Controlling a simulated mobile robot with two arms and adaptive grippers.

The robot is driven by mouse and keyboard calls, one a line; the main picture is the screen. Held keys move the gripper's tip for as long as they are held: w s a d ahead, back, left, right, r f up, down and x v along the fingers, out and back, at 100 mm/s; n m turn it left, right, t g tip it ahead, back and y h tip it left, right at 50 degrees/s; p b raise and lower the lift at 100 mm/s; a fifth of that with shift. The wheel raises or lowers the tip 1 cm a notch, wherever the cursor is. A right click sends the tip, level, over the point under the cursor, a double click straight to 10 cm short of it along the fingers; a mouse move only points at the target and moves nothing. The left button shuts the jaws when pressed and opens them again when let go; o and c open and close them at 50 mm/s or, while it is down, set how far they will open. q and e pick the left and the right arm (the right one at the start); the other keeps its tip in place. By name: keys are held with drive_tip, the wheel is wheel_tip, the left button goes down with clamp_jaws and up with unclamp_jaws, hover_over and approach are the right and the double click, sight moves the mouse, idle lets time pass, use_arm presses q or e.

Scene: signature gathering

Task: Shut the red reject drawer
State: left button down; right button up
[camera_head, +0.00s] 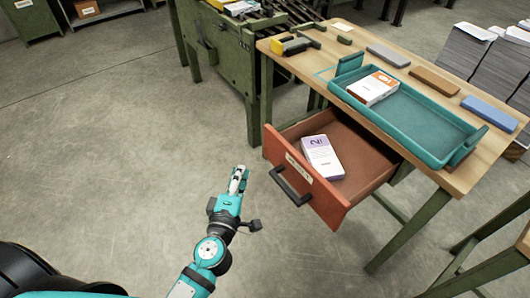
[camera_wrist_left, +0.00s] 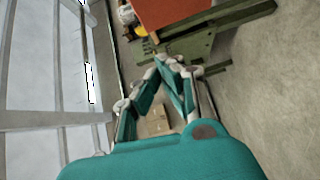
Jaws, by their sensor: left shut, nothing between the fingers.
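The red reject drawer (camera_head: 347,199) is pulled out under the right-hand wooden table in the head view. A dark handle (camera_head: 290,187) and a white label are on its front. A white and purple box (camera_head: 322,157) lies inside it. My left gripper (camera_head: 238,174) is shut and empty, to the left of the drawer front and apart from the handle. In the left wrist view its fingers (camera_wrist_left: 170,65) meet at the tips. A red surface (camera_wrist_left: 165,10) shows at the top of that view; I cannot tell if it is the drawer. My right gripper is not in view.
A teal tray (camera_head: 412,125) holding a white and orange box (camera_head: 372,88) sits on the wooden table (camera_head: 300,62). A green roller bench (camera_head: 230,75) stands behind left. Paper stacks (camera_head: 465,52) stand at far right. The floor left of the drawer is clear.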

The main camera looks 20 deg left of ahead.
use_arm(q)
drive_tip(key=w+d+r+n+b, duration=0.1)
drive_tip(key=w, duration=1.2)
drive_tip(key=shift+r, duration=0.2)
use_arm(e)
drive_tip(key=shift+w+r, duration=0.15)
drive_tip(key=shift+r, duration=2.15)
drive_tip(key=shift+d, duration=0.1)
